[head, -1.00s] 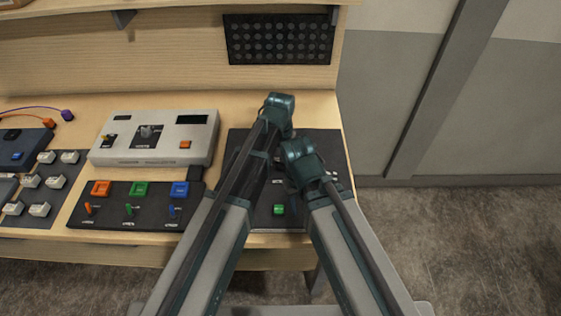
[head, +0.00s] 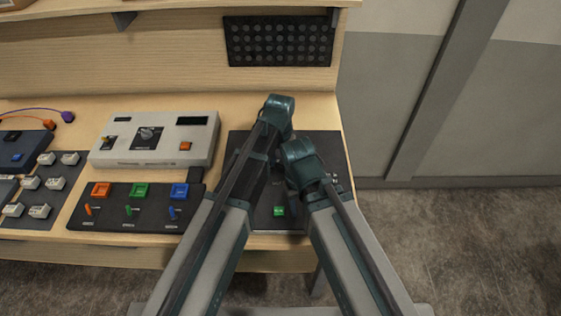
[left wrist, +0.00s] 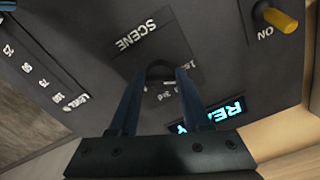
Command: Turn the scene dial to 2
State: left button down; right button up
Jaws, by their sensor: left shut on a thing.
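The scene dial (left wrist: 160,70) is a small dark knob on a dark panel, beside the upside-down word SCENE, in the left wrist view. My left gripper (left wrist: 160,76) is shut on the dial, with a blue finger on each side of it. Small numerals show close to the dial, partly covered by the fingers, and I cannot tell which one it points to. In the head view the dark panel (head: 240,142) lies at the table's right end, largely covered by my two arms. The dial and my left fingers are hidden there. My right gripper is not visible.
In the wrist view, a lit READY display (left wrist: 220,112), a yellow ON switch (left wrist: 277,16) and a level scale (left wrist: 45,72) surround the dial. In the head view, a green button (head: 279,211), a pale console (head: 165,155) and a switch panel (head: 150,212) are nearby.

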aim_at(280, 163)
pick_arm(q)
jog(key=m, duration=0.4)
jog(key=shift+a+m, duration=0.1)
jog(key=shift+m, duration=1.7)
jog(key=shift+c, duration=1.8)
grip_release()
jog(key=shift+w, duration=0.1)
jog(key=shift+r, duration=0.1)
notch_tip(280, 163, up, 14)
jog(key=p, duration=1.4)
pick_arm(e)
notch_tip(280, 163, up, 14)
